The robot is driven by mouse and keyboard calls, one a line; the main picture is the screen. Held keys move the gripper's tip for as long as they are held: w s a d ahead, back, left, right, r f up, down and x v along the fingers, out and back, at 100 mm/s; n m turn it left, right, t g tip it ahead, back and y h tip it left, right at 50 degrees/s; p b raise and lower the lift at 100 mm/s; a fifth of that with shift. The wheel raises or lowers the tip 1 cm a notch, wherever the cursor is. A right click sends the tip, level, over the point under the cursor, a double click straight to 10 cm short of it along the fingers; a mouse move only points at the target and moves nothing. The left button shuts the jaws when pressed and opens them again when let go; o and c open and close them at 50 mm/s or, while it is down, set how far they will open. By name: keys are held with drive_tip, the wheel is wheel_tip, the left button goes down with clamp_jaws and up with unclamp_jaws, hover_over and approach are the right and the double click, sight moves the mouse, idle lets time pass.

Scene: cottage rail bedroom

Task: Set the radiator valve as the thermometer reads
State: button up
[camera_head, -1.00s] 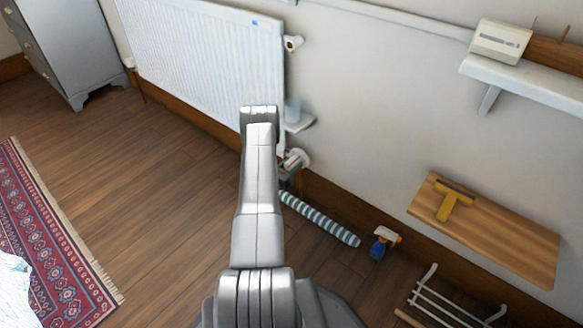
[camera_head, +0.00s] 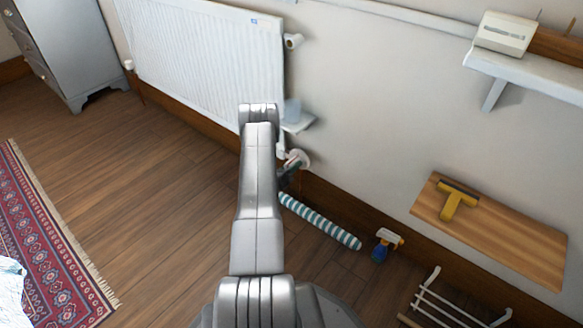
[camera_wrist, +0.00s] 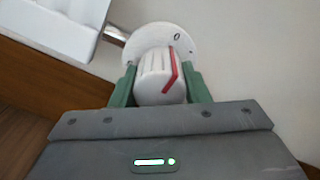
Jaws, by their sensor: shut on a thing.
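The radiator valve's knob (camera_wrist: 153,80) is white and ribbed, with a red line along its right part. Behind it is a round white dial (camera_wrist: 150,42); a "0" shows right of its middle, near the red line's upper end. My gripper (camera_wrist: 160,84) is shut on the knob, one green finger on each side. In the head view the valve (camera_head: 300,158) is partly hidden by my arm, low beside the white radiator (camera_head: 205,55). A cream box (camera_head: 504,34) stands on the right shelf; its reading is too small to make out, and I cannot tell whether it is the thermometer.
A striped roll (camera_head: 318,221) and a spray bottle (camera_head: 385,245) are on the floor by the wall. Left floor is open up to the rug.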

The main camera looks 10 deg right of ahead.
drive_tip(key=o, duration=1)
drive_tip(key=p+v, duration=0.4)
drive_tip(key=v, duration=0.9)
drive_tip(key=shift+s+a, duration=0.25)
drive_tip(key=shift+a, duration=0.05)
drive_tip(key=b+x, duration=0.3)
drive_tip(key=x, duration=0.9)
drive_tip(key=shift+d+f+b, duration=0.1)
drive_tip(key=shift+b, duration=0.3)
drive_tip(key=shift+x, duration=0.85)
